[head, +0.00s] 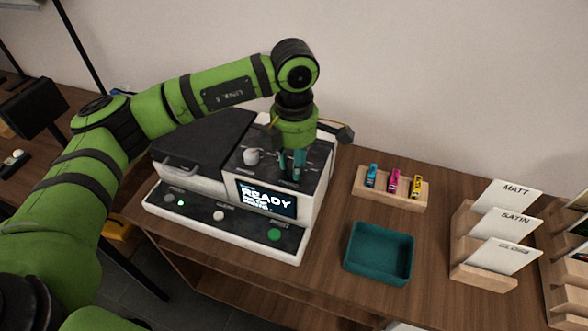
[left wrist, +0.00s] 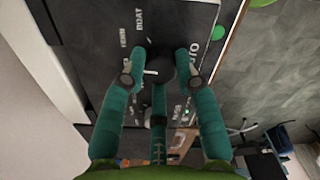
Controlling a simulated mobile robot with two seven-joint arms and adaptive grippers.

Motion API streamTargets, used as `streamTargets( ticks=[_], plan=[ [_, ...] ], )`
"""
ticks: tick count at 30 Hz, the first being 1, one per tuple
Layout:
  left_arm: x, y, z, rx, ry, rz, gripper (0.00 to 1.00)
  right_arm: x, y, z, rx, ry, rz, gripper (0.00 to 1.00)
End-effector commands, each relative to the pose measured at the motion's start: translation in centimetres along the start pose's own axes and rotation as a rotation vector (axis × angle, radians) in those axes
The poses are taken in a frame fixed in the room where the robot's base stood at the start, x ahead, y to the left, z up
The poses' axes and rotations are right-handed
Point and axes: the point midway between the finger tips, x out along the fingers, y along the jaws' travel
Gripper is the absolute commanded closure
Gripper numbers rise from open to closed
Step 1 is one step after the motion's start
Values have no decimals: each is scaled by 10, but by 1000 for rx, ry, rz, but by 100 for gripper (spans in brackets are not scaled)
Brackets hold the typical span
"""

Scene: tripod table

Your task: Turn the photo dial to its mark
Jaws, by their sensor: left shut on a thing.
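The white and dark photo machine (head: 319,200) stands on the wooden table, its screen (head: 266,200) reading READY. My left gripper (head: 291,172) points down onto the machine's top panel, right of a pale knob (head: 251,156). In the left wrist view, its teal fingers (left wrist: 161,76) are shut around a dark round dial (left wrist: 160,66). A short white line on the dial points to the left of that picture. Printed words ring the dial; one ending in OTO (left wrist: 194,56) is partly covered. In the head view the fingers hide the dial. My right gripper is not in view.
A wooden holder (head: 360,190) with blue, pink and yellow clips stands right of the machine. A teal tray (head: 379,253) lies in front of it. Racks with MATT, SATIN and a third card (head: 500,257) stand at the right. Bare tabletop lies between tray and racks.

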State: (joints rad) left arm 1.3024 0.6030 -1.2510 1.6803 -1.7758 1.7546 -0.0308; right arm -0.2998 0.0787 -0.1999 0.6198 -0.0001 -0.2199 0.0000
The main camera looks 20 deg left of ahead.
Motion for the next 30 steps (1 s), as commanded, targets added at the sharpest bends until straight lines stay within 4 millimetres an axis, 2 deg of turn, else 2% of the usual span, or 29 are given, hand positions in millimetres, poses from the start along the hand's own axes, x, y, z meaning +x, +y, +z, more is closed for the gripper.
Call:
streamTargets(
  ticks=[1, 10, 29, 30],
  plan=[
    [5, 0, 0, 34, -1, 1, 100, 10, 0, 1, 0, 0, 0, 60],
    [3, 0, 0, 192, 0, 0, 100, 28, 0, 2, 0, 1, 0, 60],
    [1, -1, 0, 248, 2, -3, 100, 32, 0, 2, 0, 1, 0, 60],
    [1, -1, 0, 248, 2, -3, 61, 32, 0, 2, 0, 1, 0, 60]
  ],
)
